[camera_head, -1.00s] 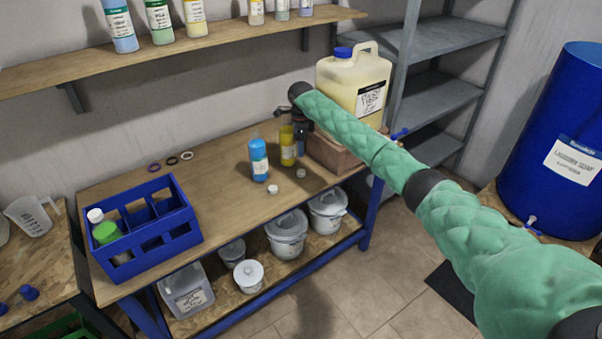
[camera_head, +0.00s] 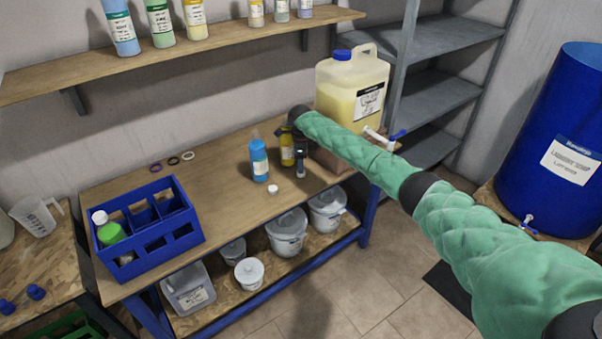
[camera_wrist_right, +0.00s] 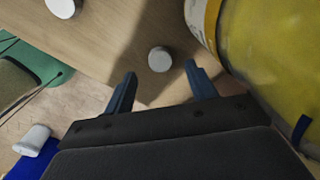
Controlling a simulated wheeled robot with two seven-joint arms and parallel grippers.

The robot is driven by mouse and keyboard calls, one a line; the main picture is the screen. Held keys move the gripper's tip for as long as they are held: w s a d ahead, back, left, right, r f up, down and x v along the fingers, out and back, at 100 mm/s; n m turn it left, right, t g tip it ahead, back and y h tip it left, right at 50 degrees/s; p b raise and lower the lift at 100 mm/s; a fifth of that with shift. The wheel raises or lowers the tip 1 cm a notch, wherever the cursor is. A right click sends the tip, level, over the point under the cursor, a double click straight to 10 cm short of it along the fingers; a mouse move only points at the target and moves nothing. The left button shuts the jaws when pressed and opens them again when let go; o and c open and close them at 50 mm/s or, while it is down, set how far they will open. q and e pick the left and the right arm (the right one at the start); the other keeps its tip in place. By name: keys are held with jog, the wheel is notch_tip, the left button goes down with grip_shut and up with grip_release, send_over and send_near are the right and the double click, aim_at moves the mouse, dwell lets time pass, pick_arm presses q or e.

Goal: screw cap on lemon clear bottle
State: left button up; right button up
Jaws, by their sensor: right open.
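The lemon bottle (camera_head: 287,152), filled with yellow liquid, stands on the workbench behind my right gripper, which partly hides it; its top is hidden. In the wrist view a large yellow bottle (camera_wrist_right: 262,50) fills the right side, close beside my gripper. My right gripper (camera_head: 301,172) is low over the bench, open and empty. In the wrist view its two fingers (camera_wrist_right: 160,85) point at a white cap (camera_wrist_right: 159,59), which lies on the wood just beyond and between the tips. A second white cap (camera_head: 273,189) lies near the blue bottle. My left gripper is not in view.
A blue bottle (camera_head: 259,163) stands left of the lemon bottle. A large jug (camera_head: 350,85) stands behind on a wooden block. Rings (camera_head: 173,161) lie at the back. The bench middle is clear.

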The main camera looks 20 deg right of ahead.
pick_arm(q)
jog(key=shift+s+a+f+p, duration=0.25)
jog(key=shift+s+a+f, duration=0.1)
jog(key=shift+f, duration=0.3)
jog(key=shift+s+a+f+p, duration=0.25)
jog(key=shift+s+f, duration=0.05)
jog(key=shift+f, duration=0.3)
pick_arm(e)
jog(key=shift+f, duration=2)
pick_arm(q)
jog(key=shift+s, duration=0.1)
pick_arm(e)
jog(key=c, duration=1)
